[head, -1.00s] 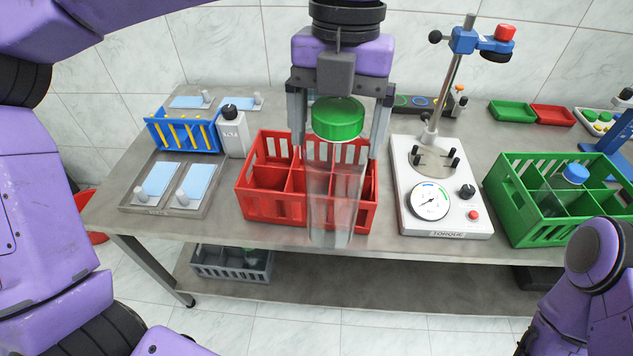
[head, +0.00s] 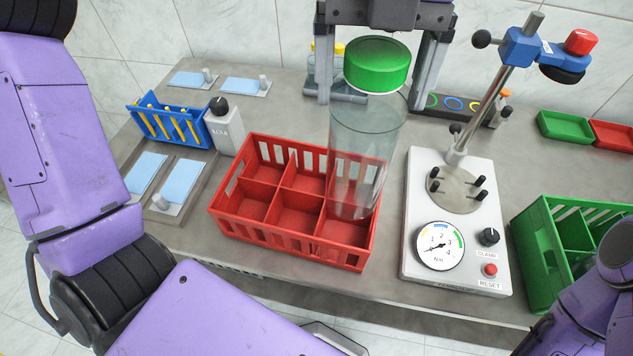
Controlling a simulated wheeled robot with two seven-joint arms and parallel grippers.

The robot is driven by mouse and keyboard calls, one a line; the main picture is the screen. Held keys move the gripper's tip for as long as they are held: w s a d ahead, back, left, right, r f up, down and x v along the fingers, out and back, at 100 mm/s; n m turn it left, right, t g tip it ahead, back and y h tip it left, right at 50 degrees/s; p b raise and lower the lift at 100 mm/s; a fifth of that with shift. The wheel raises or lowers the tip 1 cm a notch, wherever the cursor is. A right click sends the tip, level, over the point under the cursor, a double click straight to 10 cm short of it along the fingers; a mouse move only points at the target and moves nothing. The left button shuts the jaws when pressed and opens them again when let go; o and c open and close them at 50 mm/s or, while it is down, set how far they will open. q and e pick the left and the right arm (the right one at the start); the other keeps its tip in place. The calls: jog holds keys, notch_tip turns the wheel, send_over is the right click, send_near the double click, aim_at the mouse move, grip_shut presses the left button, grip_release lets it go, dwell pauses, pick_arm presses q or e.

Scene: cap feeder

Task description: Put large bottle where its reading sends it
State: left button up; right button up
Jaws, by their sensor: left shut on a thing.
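The large clear bottle (head: 362,150) with a green cap (head: 377,65) is upright, slightly tilted in the picture. My left gripper (head: 372,98) is shut on it near the top, one finger on each side. The bottle's lower end overlaps the right-hand compartments of the red crate (head: 290,240); I cannot tell how far above their floor it is. The other visible red compartments are empty. The torque tester (head: 418,205) stands right of the crate, its dial (head: 440,246) needle pointing to the lower left. A green crate (head: 545,240) is at the right. My right gripper is out of view.
A blue rack (head: 170,127) with yellow sticks and a white knobbed box (head: 224,130) stand left of the red crate. Small green (head: 565,126) and red (head: 612,135) trays lie at the back right. The tester's post leans up beside the bottle. My right arm covers part of the green crate.

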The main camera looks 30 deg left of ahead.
aim_at(353, 186)
pick_arm(q)
jog(key=f, duration=1.7)
jog(key=shift+s+f+b, duration=0.25)
jog(key=shift+f+b, duration=0.1)
jog(key=shift+b, duration=0.05)
jog(key=shift+s, duration=0.1)
jog(key=o, duration=1.8)
jog(key=shift+f, duration=0.15)
jog(key=r, duration=0.4)
jog(key=w+r, duration=0.1)
jog(key=r, duration=0.7)
jog(key=shift+w+a+r, duration=0.15)
jog(key=shift+w+a, duration=0.05)
jog(key=shift+a, duration=0.1)
